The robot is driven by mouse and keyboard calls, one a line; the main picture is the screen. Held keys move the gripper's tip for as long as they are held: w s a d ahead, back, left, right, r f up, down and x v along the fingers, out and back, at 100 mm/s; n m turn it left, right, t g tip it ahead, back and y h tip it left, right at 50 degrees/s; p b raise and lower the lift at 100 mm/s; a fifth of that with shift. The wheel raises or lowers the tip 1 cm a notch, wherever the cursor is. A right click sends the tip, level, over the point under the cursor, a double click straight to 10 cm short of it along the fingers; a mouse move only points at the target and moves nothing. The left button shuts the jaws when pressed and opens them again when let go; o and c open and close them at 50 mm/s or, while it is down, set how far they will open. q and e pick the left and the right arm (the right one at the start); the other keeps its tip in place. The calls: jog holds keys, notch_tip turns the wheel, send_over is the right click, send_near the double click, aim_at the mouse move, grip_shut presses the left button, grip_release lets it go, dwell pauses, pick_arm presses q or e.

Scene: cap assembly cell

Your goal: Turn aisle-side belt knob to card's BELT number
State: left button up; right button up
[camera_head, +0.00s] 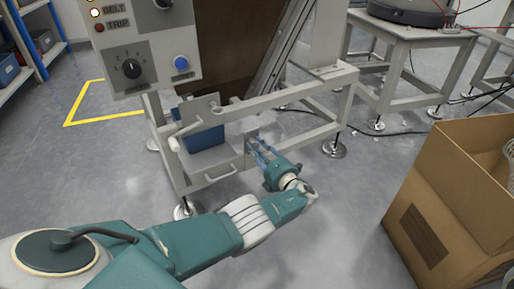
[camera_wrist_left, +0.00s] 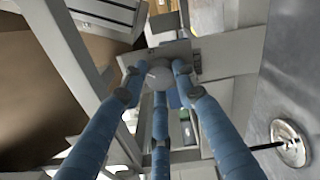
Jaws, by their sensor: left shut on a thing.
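My left gripper (camera_head: 256,148) reaches in low at the front of the machine frame, beside the blue bin. In the left wrist view its blue fingers (camera_wrist_left: 160,88) are closed around a small grey rounded knob (camera_wrist_left: 159,74). In the head view the fingers hide this knob. A control panel (camera_head: 150,30) above carries a black dial knob (camera_head: 131,68) with a numbered scale, too small to read. Its BELT lamp (camera_head: 94,13) is lit and its TRIP lamp (camera_head: 99,27) is dark red. I cannot make out a card. My right gripper is not in view.
A blue bin (camera_head: 204,139) sits in the frame left of my gripper. The frame's rail (camera_head: 290,100) runs above the gripper. A cardboard box (camera_head: 440,185) stands on the right. A metal table (camera_head: 392,55) is behind.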

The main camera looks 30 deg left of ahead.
pick_arm(q)
jog(key=shift+w+d+r, duration=0.15)
jog(key=shift+w+r, duration=0.1)
jog(key=shift+w, duration=0.05)
jog(key=o, duration=1)
jog(key=shift+m, duration=0.3)
jog(key=shift+o, duration=0.7)
jog(key=shift+f, duration=0.15)
jog(key=shift+s, duration=0.1)
jog(key=shift+d+f, duration=0.1)
jog(key=v, duration=1.1)
jog(key=shift+s+d, duration=0.25)
jog(key=shift+d, duration=0.1)
